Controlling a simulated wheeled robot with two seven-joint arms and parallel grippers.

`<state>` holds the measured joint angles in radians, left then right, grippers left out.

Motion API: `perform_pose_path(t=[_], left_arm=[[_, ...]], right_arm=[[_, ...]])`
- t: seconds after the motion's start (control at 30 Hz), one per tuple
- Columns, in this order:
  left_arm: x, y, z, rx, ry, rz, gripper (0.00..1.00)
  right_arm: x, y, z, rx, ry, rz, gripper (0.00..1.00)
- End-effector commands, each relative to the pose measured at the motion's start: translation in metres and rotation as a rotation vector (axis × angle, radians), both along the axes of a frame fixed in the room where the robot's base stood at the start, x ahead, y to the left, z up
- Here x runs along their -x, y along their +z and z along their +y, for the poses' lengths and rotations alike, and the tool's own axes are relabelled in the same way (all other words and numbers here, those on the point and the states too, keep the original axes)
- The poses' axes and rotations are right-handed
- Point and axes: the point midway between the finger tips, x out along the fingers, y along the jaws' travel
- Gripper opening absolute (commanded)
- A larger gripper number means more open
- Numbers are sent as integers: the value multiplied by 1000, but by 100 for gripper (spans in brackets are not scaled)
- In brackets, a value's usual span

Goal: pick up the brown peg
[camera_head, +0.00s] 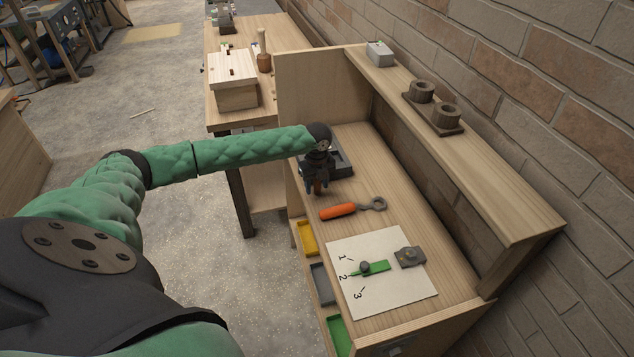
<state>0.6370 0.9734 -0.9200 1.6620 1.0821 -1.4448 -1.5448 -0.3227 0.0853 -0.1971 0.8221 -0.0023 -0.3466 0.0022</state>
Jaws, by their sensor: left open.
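My left gripper (318,190) is over the workbench top, pointing down, with its jaws open. A small brown piece, which looks like the brown peg (317,187), shows between its fingers. The fingers hide most of it, so I cannot tell whether they touch it or whether it stands on the bench. A dark grey tray (342,164) lies right behind the gripper, partly covered by it. My right gripper is not in view.
An orange-handled wrench (340,211) lies just in front of the gripper. A white numbered sheet (400,296) holds a green slider piece (369,268) and a grey block (410,257). A raised shelf (500,187) runs along the right, and a wooden panel (306,100) stands behind.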

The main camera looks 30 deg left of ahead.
Motion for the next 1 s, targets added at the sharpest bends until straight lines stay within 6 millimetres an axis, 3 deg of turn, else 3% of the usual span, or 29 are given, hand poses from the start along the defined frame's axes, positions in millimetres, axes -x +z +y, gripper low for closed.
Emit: perform_pose_path(t=[0.37, 0.6, 0.63, 1.0], left_arm=[[0, -8, 0, 0, 0, -1, 47], [0, -8, 0, 1, 0, -1, 2], [0, -8, 0, 1, 0, -1, 0], [0, -4, 0, 0, 0, -1, 0]], right_arm=[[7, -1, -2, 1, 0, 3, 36], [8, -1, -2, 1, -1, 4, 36], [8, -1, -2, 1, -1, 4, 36], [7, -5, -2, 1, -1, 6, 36]])
